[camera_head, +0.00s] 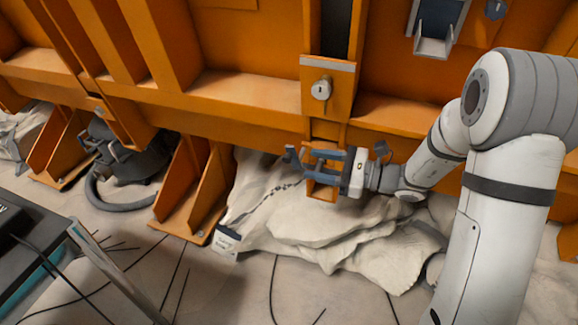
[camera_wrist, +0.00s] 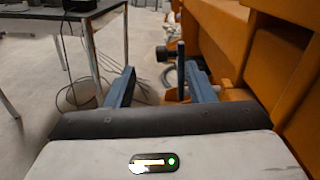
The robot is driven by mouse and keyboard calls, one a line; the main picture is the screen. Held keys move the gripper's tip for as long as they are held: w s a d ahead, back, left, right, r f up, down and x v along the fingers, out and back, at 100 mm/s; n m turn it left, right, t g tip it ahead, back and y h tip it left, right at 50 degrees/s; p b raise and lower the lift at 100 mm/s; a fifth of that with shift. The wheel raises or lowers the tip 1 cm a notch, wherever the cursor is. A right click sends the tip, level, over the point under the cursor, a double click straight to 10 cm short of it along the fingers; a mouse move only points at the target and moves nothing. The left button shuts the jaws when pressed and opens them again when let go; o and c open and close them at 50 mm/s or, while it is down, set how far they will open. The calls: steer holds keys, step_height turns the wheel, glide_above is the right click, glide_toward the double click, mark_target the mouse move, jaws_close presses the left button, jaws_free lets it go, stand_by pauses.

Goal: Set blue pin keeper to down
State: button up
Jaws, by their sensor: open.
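My gripper (camera_head: 309,167) is at the foot of the orange wall, in front of the small orange bracket (camera_head: 322,190) below the central post. Its blue-grey fingers point left and are apart. In the wrist view my gripper (camera_wrist: 161,70) is open, with a dark upright bar (camera_wrist: 181,68) showing between the fingers, nearer the right one. This bar may be the blue pin keeper; its colour and whether a finger touches it are not clear. In the head view a small blue-grey piece (camera_head: 292,156) shows at the fingertips, and I cannot tell it from a finger.
An orange wall (camera_head: 240,88) with ribs runs across the back; a lock (camera_head: 322,88) sits on its post. A crumpled pale sheet (camera_head: 310,225) lies below my gripper. A dark machine with a hose (camera_head: 125,160) stands left. A table (camera_wrist: 70,14) and cables are nearby.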

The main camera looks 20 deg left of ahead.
mark_target(292, 157)
steer(key=shift+m+t, duration=0.3)
steer(key=a, duration=0.2)
steer(key=w+a, duration=0.1)
steer(key=a, duration=0.5)
steer(key=shift+w+f, duration=0.2)
steer(key=shift+c, duration=0.3)
steer(key=shift+f, duration=0.25)
jaws_close()
